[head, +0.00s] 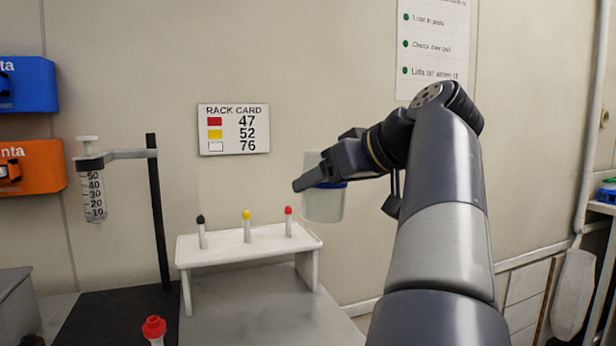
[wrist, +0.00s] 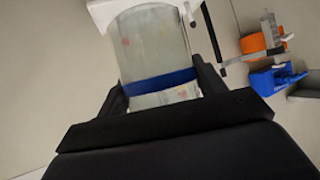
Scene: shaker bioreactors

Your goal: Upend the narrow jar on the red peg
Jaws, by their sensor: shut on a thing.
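My gripper (head: 308,185) is shut on a translucent whitish jar (head: 323,207) with a blue band, held in the air at the right end of the white rack. The jar stands about upright in the picture; which end is its mouth I cannot tell. In the wrist view the jar (wrist: 150,45) sits between the fingers (wrist: 163,95), which grip it at the blue band. The red peg (head: 288,222) stands at the right end of the rack (head: 250,245), just left of the jar in the head view and apart from it. A yellow-topped peg (head: 247,227) and a black-topped peg (head: 201,232) stand further left.
A syringe (head: 93,190) hangs from a black stand (head: 157,210) at the left. A red-capped object (head: 154,330) is at the front left. Blue (head: 25,85) and orange (head: 35,167) boxes are on the wall. A rack card (head: 234,130) hangs behind.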

